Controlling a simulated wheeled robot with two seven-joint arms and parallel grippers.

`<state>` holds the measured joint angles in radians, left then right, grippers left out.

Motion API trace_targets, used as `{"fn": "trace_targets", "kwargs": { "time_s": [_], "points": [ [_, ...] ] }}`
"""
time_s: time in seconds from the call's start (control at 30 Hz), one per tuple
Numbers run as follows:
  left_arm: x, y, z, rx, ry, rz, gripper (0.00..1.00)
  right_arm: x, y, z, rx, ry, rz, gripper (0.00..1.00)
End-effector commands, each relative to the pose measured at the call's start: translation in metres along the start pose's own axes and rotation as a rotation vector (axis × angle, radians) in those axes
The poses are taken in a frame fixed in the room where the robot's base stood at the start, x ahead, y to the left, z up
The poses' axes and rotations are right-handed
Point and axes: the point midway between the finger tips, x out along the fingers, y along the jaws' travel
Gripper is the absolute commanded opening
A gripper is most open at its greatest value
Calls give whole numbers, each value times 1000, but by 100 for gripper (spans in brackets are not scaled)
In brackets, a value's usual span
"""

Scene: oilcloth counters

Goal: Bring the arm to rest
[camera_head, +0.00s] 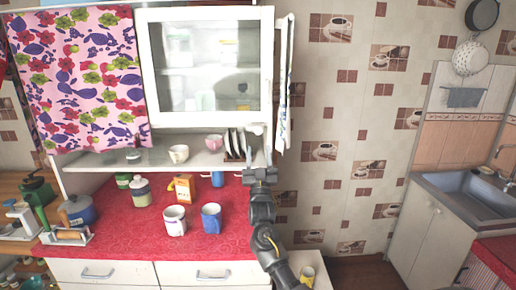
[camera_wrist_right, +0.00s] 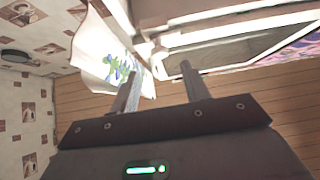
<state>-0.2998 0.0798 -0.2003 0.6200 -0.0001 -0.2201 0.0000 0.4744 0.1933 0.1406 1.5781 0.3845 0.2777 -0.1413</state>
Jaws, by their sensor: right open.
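My right gripper (camera_head: 257,152) is raised at the right end of the cupboard, its arm coming up from the bottom of the head view. In the right wrist view its two fingers (camera_wrist_right: 161,74) stand apart with nothing between them. Beyond the fingers are a white cloth with a blue and green print (camera_wrist_right: 112,62) and a pale cupboard edge. I cannot tell whether the gripper touches the cupboard. My left gripper is not in view.
The white cupboard (camera_head: 204,12) has its glass door near my right gripper. Mugs (camera_head: 174,221), (camera_head: 211,219) and jars stand on the red counter (camera_head: 120,240). A yellow mug (camera_head: 307,275) is low beside my arm. A sink (camera_head: 468,196) is at the right; floor shows between.

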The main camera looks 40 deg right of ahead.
Motion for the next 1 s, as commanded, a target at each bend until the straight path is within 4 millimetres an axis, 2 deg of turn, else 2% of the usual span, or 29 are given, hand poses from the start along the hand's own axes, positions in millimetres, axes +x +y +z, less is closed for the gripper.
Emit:
{"fn": "trace_targets", "kwargs": {
  "time_s": [0.03, 0.2, 0.8, 0.9, 0.97, 1.0],
  "points": [
    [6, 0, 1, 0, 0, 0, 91, -9, 0, 2, 1, 0, 0, 46],
    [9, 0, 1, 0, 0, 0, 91, -19, 0, 0, 1, 1, 1, 46],
    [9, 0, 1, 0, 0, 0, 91, -20, 0, 0, 1, -4, -3, 46],
    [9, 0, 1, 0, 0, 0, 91, -35, -7, 10, 8, -64, -41, 46],
    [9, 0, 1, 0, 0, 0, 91, -55, -14, 22, 17, -143, -88, 46],
    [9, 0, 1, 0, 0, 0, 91, -74, -22, 32, 23, -214, -130, 46]
  ]
}}
